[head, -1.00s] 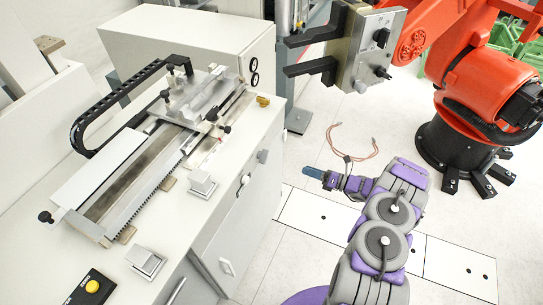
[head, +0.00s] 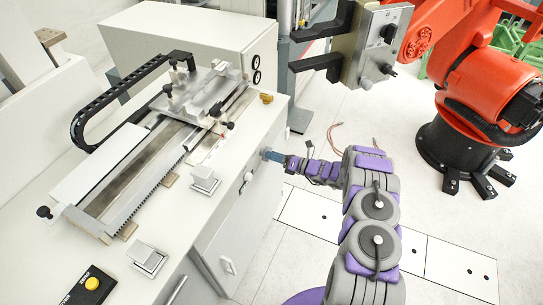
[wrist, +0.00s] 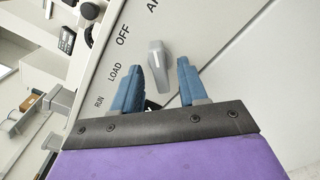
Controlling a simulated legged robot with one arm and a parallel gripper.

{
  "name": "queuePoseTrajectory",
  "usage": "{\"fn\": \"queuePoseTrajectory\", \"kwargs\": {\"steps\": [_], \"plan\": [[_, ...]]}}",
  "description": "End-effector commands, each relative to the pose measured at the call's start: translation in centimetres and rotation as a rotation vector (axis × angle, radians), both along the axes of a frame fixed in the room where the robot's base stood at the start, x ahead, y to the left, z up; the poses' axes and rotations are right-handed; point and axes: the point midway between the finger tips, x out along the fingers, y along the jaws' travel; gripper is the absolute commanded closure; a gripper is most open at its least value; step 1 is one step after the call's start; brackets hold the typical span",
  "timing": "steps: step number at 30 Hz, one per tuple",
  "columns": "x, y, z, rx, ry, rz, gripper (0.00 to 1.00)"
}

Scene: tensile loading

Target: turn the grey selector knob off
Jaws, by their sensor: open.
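The grey selector knob (wrist: 158,62) is on the white panel in the wrist view, beside the printed words RUN, LOAD and OFF. A further word is cut off at the top edge. I cannot tell for sure which word the knob points at. My gripper (wrist: 159,68) is open, with one blue finger on each side of the knob and a gap visible at both sides.
A slide machine (head: 150,140) sits on the cabinet top. Reddish cables (head: 335,135) lie on the floor behind my arm. Floor at the right front is free.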

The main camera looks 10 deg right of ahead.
Motion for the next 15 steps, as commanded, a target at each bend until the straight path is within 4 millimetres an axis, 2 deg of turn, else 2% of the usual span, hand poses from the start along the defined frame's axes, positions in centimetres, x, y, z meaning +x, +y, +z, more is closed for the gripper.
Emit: {"fn": "queuePoseTrajectory", "kwargs": {"steps": [6,14,15], "plan": [[0.82,0.84,0.03,0.002,-0.002,-0.003,0.57],[0.88,0.92,0.06,0.003,-0.002,-0.002,0.57],[0.88,0.92,0.06,0.003,-0.002,-0.002,0.60]]}}
